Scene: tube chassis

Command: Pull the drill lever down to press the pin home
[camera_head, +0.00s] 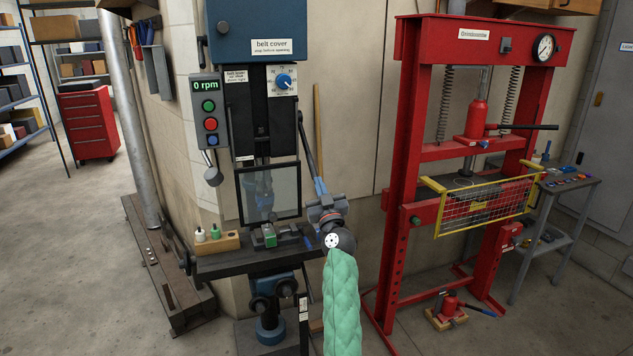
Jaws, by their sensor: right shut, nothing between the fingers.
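The drill press stands left of centre, with a blue head (262,36) marked "belt cover". Its dark lever (305,145) slopes down along the right side of the machine. My right gripper (321,194) is shut and empty at the lever's lower end; I cannot tell whether it touches the lever. My right arm, in a green quilted sleeve, comes up from below. A small vise with a green part (269,236) sits on the drill table (225,264), below a clear guard (270,192). The pin is too small to make out. My left gripper is out of view.
A control box (208,115) reads 0 rpm, left of the drill column. A wooden block (216,244) with small bottles stands on the table's left. A red press (402,150) with a yellow guard (485,206) stands to the right. Open floor lies at far left.

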